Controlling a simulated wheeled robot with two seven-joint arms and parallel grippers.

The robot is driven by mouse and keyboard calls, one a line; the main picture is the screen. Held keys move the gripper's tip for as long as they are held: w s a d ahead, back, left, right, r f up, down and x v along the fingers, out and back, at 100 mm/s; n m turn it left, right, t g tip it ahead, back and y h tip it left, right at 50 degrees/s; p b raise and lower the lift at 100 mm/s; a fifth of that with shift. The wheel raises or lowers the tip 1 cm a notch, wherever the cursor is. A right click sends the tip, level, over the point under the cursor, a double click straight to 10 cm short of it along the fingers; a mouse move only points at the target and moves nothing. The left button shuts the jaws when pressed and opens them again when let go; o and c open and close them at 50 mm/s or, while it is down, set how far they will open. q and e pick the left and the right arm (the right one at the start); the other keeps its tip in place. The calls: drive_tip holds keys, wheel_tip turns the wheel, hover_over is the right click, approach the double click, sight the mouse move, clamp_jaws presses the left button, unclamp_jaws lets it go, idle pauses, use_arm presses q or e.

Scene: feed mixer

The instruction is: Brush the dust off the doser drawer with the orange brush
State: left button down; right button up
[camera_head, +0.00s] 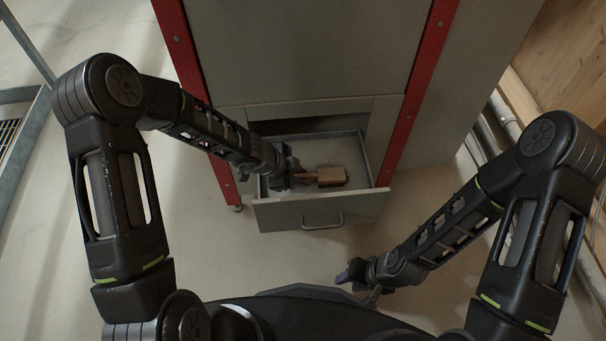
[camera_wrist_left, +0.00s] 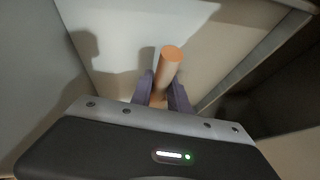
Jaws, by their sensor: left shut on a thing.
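The doser drawer (camera_head: 318,212) is pulled out of the cabinet, with a handle on its front. My left gripper (camera_head: 296,175) is inside the drawer at its left part, shut on the brush handle. The brush (camera_head: 332,177) shows a brown-orange block to the right of the gripper, over the drawer floor. In the left wrist view the round orange handle end (camera_wrist_left: 172,54) stands up between the two fingers (camera_wrist_left: 162,95). The bristles are hidden, and I cannot tell whether they touch the drawer. No dust is clearly visible. My right gripper (camera_head: 352,275) is outside, low in front of the drawer; its finger opening is unclear.
The cabinet (camera_head: 310,50) with red corner posts (camera_head: 418,85) stands behind the drawer. A metal frame (camera_head: 35,130) is at the far left. Pipes (camera_head: 500,125) and wooden boards run along the right. The floor left of the drawer is clear.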

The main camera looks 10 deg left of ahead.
use_arm(q)
drive_tip(key=shift+a, duration=0.1)
drive_tip(key=a+p, duration=0.1)
drive_tip(key=a, duration=0.1)
drive_tip(key=s+a+p, duration=0.1)
drive_tip(key=a, duration=0.1)
drive_tip(key=shift+a, duration=0.15)
drive_tip(key=shift+s+a+f, duration=0.2)
drive_tip(key=shift+s+a, duration=0.05)
drive_tip(key=shift+a, duration=0.3)
drive_tip(key=shift+w+d+f+b, duration=0.15)
drive_tip(key=shift+d+b, duration=0.1)
drive_tip(key=shift+d, duration=0.4)
drive_tip(key=shift+w+d+r+b, duration=0.15)
drive_tip(key=shift+d+b, duration=0.1)
drive_tip(key=shift+d, duration=0.45)
drive_tip(key=shift+w+d+f+b, duration=0.15)
drive_tip(key=shift+d+b, duration=0.1)
drive_tip(key=shift+d, duration=0.4)
drive_tip(key=shift+w+d+r, duration=0.2)
drive_tip(key=shift+d+r, duration=0.05)
drive_tip(key=shift+d, duration=0.5)
drive_tip(key=shift+d, duration=0.1)
